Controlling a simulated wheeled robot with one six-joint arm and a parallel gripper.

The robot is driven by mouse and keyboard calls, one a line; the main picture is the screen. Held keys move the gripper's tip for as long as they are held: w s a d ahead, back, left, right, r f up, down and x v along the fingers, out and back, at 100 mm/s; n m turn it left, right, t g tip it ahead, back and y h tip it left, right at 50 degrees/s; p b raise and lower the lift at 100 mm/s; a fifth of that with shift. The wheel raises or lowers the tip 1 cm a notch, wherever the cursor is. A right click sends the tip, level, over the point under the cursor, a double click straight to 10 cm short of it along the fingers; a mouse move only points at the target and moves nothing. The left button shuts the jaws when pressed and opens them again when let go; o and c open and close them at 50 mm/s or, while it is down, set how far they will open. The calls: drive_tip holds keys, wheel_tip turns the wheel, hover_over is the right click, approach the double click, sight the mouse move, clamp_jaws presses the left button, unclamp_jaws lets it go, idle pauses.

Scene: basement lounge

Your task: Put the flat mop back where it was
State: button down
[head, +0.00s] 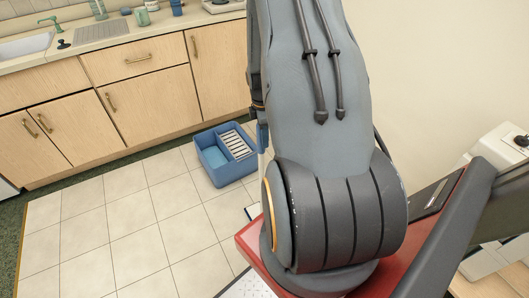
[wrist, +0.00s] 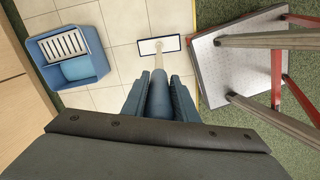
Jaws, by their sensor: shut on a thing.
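My gripper (wrist: 159,92) is shut on the blue grip of the flat mop (wrist: 159,72) in the wrist view. The pole runs away from the fingers down to a flat rectangular head, white with a dark blue rim, at the tiled floor. I cannot tell whether the head touches the floor.
A blue bucket (head: 224,176) with a white slatted insert stands on the tiles near the wooden cabinets (head: 147,103); it also shows in the wrist view (wrist: 94,75). A grey-topped, red-legged step stool (wrist: 208,78) stands right of the mop on green carpet. Open tiles lie left.

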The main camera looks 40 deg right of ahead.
drive_tip(key=shift+f+p, duration=0.6)
drive_tip(key=shift+f, duration=2.35)
drive_tip(key=c, duration=1.4)
unclamp_jaws()
drive_tip(key=r+b, duration=0.1)
drive_tip(key=r, duration=0.5)
drive_tip(key=r+b, duration=0.2)
drive_tip(key=r, duration=0.4)
drive_tip(key=shift+w+a+r, duration=0.1)
drive_tip(key=shift+a+r, duration=0.1)
